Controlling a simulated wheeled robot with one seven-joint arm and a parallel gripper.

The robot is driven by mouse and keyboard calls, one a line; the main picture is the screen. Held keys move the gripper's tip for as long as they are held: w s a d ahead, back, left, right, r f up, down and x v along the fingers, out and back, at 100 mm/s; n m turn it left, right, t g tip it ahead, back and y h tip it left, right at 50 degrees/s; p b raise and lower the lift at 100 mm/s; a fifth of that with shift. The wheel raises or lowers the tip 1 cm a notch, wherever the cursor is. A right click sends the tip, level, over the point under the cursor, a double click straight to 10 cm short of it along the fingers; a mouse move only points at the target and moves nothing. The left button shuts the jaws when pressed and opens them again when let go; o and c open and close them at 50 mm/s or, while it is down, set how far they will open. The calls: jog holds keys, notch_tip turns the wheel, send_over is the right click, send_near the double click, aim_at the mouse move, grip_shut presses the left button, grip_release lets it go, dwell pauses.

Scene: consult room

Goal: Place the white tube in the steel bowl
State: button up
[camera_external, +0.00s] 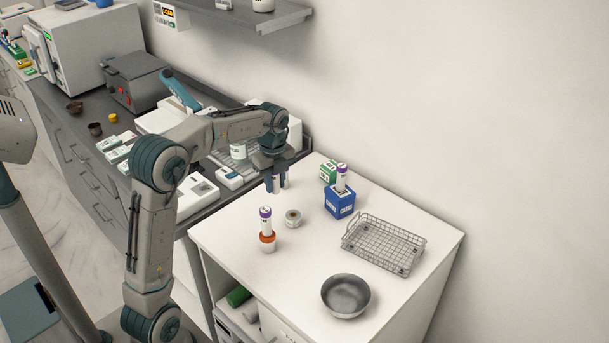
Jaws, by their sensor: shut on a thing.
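My gripper (276,186) points down over the far left part of the white cabinet top. It is shut on a white tube (277,181), mostly hidden by the fingers; a little purple shows with it. I cannot tell whether the tube touches the surface. The steel bowl (346,296) stands at the front right of the top, well apart from my gripper, and looks empty. Similar white tubes with purple caps stand upright elsewhere: one (265,222) on an orange-red holder (267,243), another (342,176) at the blue box.
A blue box (339,204) and a green box (328,171) stand right of my gripper. A wire basket (383,245) lies behind the bowl. A small round roll (293,218) sits near the middle. The cabinet top (300,265) is clear left of the bowl.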

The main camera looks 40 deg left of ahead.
jog(key=d+r+p, duration=0.1)
jog(key=d+p, duration=0.3)
jog(key=d, duration=0.5)
jog(key=p, duration=0.4)
send_over(344, 303)
jog(key=shift+f, duration=4.3)
jog(key=o, duration=1)
